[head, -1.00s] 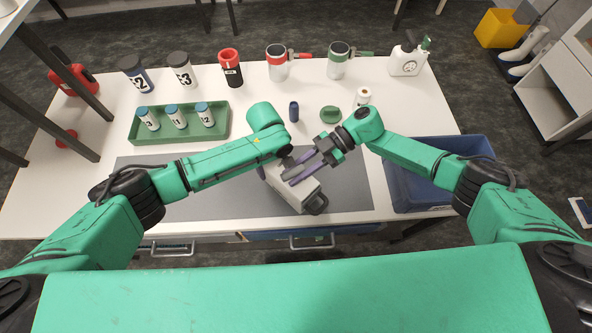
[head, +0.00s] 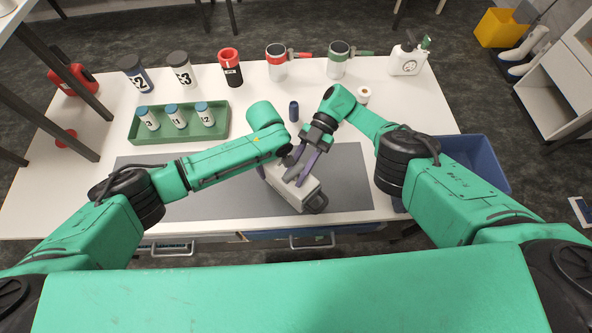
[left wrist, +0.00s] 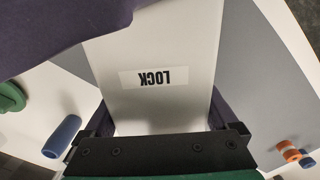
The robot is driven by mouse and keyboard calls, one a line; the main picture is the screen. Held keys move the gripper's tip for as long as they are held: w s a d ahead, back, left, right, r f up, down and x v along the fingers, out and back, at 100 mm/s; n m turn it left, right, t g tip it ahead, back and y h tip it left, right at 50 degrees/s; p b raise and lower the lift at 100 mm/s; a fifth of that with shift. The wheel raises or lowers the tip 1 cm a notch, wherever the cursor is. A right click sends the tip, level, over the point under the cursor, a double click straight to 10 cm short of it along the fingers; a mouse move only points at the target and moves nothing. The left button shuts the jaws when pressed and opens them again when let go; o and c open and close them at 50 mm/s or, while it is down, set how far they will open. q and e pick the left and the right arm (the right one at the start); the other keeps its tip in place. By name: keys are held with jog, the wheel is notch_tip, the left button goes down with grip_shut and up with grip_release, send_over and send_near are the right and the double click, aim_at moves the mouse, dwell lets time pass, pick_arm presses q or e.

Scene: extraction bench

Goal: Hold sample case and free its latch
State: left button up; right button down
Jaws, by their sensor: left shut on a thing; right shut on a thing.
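The sample case (head: 287,196) is a pale grey box with a dark handle (head: 319,203), standing on the grey mat. My right gripper (head: 303,169) is shut at the top of the case, where the latch seems to be. The fingers hide most of that part.
A dark blue vial (head: 294,111) stands behind the case. A green rack (head: 222,131) with blue-capped bottles stands at the back left. A blue bin (head: 487,165) is at the right. The mat (head: 350,190) is clear right of the case.

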jog(key=shift+r, duration=0.15)
jog(key=c, duration=0.6)
grip_release()
jog(key=shift+y, duration=0.3)
